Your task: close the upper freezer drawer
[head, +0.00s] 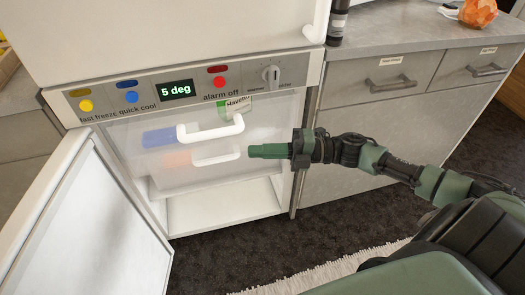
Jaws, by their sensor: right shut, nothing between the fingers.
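The upper freezer drawer (130,137) is a frosted, see-through white drawer under the control panel. Blue and orange shapes show dimly through it. A white handle (210,130) is on its upper front, and a second white handle (217,158) shows just below. How far the drawer stands out is hard to tell. My right gripper (252,152) is shut and empty, pointing left in front of the drawer's right part. Its tip is just right of the lower handle; contact is not clear. My left gripper is not in view.
The freezer door (90,225) stands open at the left. The compartment floor (220,205) below the drawer is bare. The control panel (190,88) reads 5 deg. Grey cabinets (385,95) with a countertop stand at the right. A pale fringed rug (330,268) lies on the dark floor.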

